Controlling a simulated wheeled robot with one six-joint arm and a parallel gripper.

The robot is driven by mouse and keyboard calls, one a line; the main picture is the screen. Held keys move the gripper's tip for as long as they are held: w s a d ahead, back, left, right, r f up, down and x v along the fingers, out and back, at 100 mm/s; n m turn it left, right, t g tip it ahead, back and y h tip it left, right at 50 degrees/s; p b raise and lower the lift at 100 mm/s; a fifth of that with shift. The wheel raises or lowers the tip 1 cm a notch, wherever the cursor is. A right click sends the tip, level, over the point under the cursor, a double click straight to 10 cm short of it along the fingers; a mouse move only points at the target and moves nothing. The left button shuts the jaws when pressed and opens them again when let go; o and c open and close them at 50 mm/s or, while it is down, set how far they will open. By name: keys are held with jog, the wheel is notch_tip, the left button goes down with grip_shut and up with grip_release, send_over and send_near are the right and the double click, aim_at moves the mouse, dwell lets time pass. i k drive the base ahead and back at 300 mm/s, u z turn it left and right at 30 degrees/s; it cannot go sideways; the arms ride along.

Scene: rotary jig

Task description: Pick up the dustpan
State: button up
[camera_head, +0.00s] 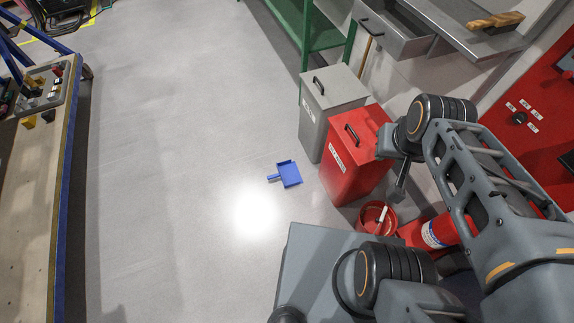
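The blue dustpan (289,174) lies flat on the grey floor near the middle of the view, its short handle pointing left. Nothing touches it. My gripper (399,186) hangs at the end of my arm on the right, in front of the red bin and well to the right of the dustpan. Only a small part of it shows, and whether its fingers are open or shut is unclear. Nothing is seen held in it.
A red lidded bin (353,165) and a grey lidded bin (325,105) stand right of the dustpan. A red bucket (366,219) and a red cylinder (441,231) sit near my base. A workbench (38,185) is at left. The floor between is clear.

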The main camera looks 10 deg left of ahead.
aim_at(289, 173)
jog(key=z, duration=0.3)
jog(key=k, duration=0.35)
jog(key=u, duration=1.65)
jog(key=i, duration=0.75)
jog(key=u, duration=0.5)
jog(key=i, duration=1)
jog(key=z, duration=0.2)
